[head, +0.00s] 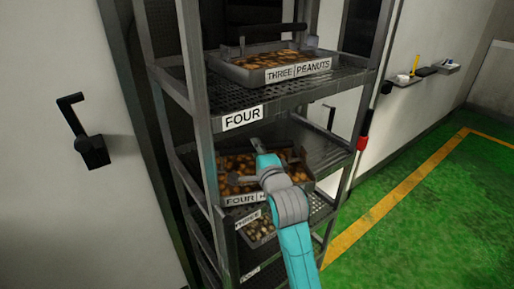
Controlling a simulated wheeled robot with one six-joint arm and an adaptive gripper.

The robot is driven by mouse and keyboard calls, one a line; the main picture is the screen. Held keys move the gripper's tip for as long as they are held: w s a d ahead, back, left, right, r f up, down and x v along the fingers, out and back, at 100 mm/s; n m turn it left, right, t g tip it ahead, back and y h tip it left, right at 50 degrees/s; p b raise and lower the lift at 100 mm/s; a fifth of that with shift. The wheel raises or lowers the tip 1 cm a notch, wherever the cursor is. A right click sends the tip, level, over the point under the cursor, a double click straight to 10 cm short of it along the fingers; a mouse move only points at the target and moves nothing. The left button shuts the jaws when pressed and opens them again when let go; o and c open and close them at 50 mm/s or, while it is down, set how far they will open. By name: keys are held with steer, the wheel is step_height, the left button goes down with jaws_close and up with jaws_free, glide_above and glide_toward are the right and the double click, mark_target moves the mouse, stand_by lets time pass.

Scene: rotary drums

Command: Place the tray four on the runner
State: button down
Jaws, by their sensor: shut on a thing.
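Tray four (236,200) is a grey metal tray of brown nuts inside the rack. Its front label reads FOUR, and the second word is mostly covered by my arm. My gripper (240,178) is at the tray, over its nuts, and is shut on it. My teal and grey wrist hides much of the fingers and the grip point. The tray lies between the rack's posts, below the shelf labelled FOUR (243,117). I cannot tell whether its underside touches a runner.
Tray three (298,69), labelled peanuts, sits on the shelf above. A lower tray (250,219) of pale nuts is partly hidden. Rack posts (197,100) stand close around my arm. A door handle (82,130) juts out at left. Green floor (430,225) is clear at right.

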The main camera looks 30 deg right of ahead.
steer(key=c, duration=1)
jaws_free()
steer(key=shift+r, duration=0.15)
steer(key=v, duration=1.2)
